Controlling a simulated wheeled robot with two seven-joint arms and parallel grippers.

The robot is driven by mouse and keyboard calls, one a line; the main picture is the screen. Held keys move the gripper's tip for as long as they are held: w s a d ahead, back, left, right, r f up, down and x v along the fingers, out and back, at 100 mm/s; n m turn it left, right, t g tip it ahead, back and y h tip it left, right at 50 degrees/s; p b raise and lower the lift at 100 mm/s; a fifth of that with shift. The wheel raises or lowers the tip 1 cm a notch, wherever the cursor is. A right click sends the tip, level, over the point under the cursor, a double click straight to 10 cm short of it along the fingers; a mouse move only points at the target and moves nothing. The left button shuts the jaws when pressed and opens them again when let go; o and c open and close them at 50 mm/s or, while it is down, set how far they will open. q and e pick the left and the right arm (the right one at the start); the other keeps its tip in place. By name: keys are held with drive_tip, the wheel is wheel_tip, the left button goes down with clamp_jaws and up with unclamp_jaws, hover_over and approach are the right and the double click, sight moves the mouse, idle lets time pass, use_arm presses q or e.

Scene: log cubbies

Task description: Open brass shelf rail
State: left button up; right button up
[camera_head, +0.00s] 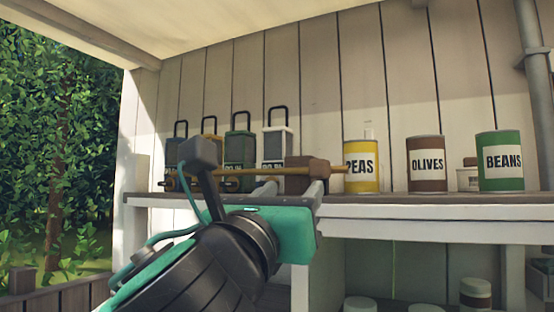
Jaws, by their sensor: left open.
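The brass shelf rail (255,172) runs along the front of the upper shelf (450,199), in front of several lanterns. A brown block (307,172) sits near its right part. My left gripper (293,187) is open at the shelf edge, its two grey fingers reaching up just below and in front of the block. I cannot tell whether the fingers touch the block or the rail. My wrist hides part of the shelf edge, and a dark box on a stalk on my arm covers part of the rail's left side. My right gripper is not in view.
Lanterns (238,147) stand behind the rail. To the right are cans of peas (361,168), olives (427,165) and beans (500,162). Jars (475,294) stand below the shelf. A grey pipe (537,90) runs down the right wall. The space in front of the right shelf is clear.

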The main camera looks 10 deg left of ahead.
sight(316, 164)
use_arm(q)
drive_tip(key=p+x, duration=0.6)
drive_tip(key=x, duration=0.6)
drive_tip(key=shift+d+r+p, duration=0.2)
drive_tip(key=shift+p, duration=0.15)
drive_tip(key=shift+w+d+r+p, duration=0.1)
drive_tip(key=shift+w+p, duration=0.05)
drive_tip(key=shift+w, duration=0.2)
drive_tip(key=shift+w+d+r+p, duration=0.1)
drive_tip(key=shift+w+p, duration=0.05)
drive_tip(key=shift+w, duration=0.2)
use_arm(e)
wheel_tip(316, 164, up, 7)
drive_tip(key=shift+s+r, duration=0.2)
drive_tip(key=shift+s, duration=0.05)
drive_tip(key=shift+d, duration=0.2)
use_arm(q)
clamp_jaws()
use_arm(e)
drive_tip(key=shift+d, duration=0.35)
